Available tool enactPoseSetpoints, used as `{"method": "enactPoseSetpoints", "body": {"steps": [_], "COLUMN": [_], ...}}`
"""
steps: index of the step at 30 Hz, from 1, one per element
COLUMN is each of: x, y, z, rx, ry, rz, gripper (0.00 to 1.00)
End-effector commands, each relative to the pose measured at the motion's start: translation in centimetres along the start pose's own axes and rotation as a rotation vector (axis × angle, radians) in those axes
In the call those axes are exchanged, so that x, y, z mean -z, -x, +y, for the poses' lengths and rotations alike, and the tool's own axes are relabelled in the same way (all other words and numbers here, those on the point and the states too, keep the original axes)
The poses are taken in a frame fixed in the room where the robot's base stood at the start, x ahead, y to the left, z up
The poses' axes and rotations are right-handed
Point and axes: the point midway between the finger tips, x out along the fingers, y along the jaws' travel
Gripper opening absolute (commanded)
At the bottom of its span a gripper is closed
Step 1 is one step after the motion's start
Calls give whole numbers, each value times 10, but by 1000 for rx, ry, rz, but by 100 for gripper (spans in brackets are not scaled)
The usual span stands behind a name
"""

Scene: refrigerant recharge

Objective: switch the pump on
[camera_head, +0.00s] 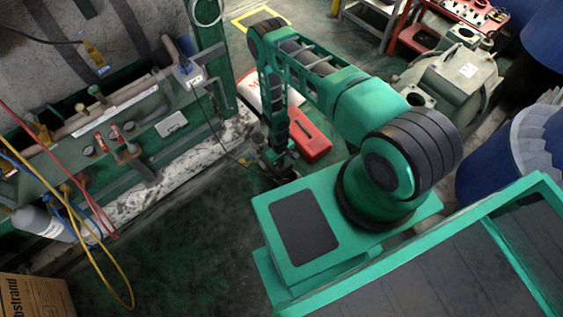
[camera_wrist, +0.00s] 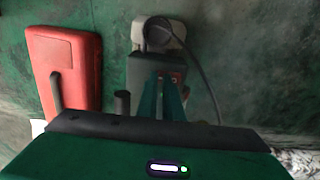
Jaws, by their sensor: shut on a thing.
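The pump (camera_wrist: 143,72) stands on the green floor in the wrist view. It has a dark grey body, a pale rounded end with a dark round part, and a small red-orange detail near the fingers. A dark cable runs from it. My gripper (camera_wrist: 163,88) reaches over the body with its narrow green fingers close together, shut on a part of the pump. The fingers hide that part, so I cannot tell if it is the switch or its position. In the head view the pump (camera_head: 280,166) is small, dark and partly hidden under my gripper (camera_head: 273,153).
A red case (camera_wrist: 66,72) lies left of the pump in the wrist view; it also shows in the head view (camera_head: 312,140). A wall unit with hoses (camera_head: 120,140), a grey cylinder (camera_head: 40,222) and a cardboard box (camera_head: 35,296) are at left. Open floor lies between.

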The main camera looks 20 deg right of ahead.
Motion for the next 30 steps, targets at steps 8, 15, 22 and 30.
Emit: {"method": "enactPoseSetpoints", "body": {"steps": [8, 15, 22, 30], "x": [-2, -1, 0, -4], "y": [-5, -5, 7, 68], "z": [-6, -9, -11, -8], "rx": [-9, -3, -1, -14], "ry": [0, 0, 2, 5], "rz": [5, 6, 8, 28], "gripper": [0, 0, 0, 0]}}
